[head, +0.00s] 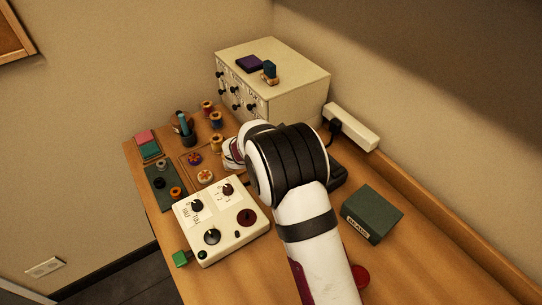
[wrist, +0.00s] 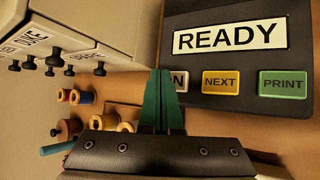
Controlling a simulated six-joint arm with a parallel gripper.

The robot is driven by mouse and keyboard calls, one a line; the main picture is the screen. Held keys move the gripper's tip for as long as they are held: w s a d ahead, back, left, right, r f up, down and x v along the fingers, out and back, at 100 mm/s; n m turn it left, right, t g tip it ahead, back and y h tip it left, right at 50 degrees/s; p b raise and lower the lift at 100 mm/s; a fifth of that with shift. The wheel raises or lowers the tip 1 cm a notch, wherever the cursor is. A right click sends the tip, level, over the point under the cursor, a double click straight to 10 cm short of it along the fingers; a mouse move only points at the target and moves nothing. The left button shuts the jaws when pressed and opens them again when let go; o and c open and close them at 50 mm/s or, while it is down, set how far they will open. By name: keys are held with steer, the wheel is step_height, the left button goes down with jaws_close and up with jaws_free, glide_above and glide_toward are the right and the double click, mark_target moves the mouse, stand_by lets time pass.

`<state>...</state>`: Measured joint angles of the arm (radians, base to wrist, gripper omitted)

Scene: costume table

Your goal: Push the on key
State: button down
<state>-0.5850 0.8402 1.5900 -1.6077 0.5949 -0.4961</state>
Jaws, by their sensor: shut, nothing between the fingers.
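In the wrist view a dark device has a white READY display (wrist: 230,38) and a row of keys below it. The on key (wrist: 179,80) is white and at the left end of the row. Only its right part with an "N" shows; my green fingers hide the rest. My gripper (wrist: 161,74) is shut and empty, its tips over the device's left edge beside the visible part of the key. I cannot tell whether they touch it. In the head view my arm hides the gripper and most of the dark device (head: 339,180).
A yellow NEXT key (wrist: 221,82) and a green PRINT key (wrist: 283,84) sit right of the on key. A drawer cabinet (head: 295,95) stands behind. Thread spools (head: 216,119), a control box (head: 222,218) and a green box (head: 372,213) are on the table.

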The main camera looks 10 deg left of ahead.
steer(key=shift+f, duration=0.1)
stand_by(0.5)
steer(key=shift+f, duration=0.35)
